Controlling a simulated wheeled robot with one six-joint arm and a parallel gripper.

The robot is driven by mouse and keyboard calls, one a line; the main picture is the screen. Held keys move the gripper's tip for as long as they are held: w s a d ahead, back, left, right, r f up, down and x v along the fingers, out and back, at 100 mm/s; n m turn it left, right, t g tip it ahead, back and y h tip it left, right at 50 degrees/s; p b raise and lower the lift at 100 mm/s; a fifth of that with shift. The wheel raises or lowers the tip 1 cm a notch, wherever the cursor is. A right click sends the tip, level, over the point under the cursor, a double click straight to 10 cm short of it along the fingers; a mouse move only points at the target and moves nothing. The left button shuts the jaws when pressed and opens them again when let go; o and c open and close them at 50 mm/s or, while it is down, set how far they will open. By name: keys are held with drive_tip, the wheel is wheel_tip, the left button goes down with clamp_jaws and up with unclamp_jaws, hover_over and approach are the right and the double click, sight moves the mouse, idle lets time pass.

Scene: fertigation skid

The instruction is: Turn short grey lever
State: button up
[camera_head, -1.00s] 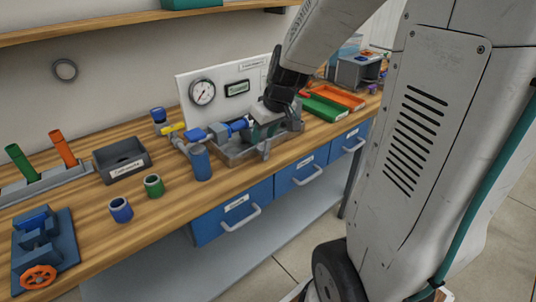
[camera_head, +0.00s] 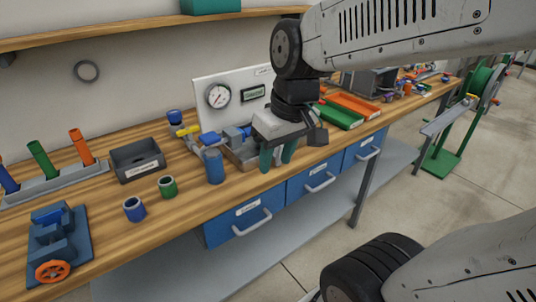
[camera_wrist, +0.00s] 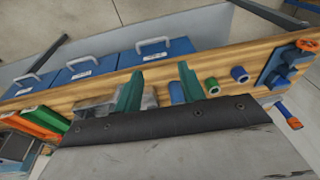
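My gripper (camera_head: 277,164) hangs in front of the fertigation skid, its two teal fingers apart with nothing between them. The fingers also show in the wrist view (camera_wrist: 159,72), over the bench edge. The skid's grey tray (camera_head: 237,158) stands below the gauge panel, partly hidden behind my gripper. A yellow handle (camera_head: 189,130), a blue fitting (camera_head: 211,138) and an upright blue cylinder (camera_head: 214,167) are at its left end. I cannot pick out the short grey lever; the skid's right part is covered by my gripper.
A grey bin (camera_head: 137,162), a blue cup (camera_head: 134,209) and a green cup (camera_head: 167,187) stand left of the skid. A blue fixture with an orange wheel (camera_head: 53,270) is at front left. Green (camera_head: 338,116) and orange (camera_head: 352,106) trays lie to the right.

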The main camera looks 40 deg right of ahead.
drive_tip(key=shift+s+a+r, duration=0.15)
drive_tip(key=shift+s+a, duration=0.05)
drive_tip(key=shift+s, duration=0.5)
drive_tip(key=shift+s+a+r, duration=0.15)
drive_tip(key=shift+s, duration=0.5)
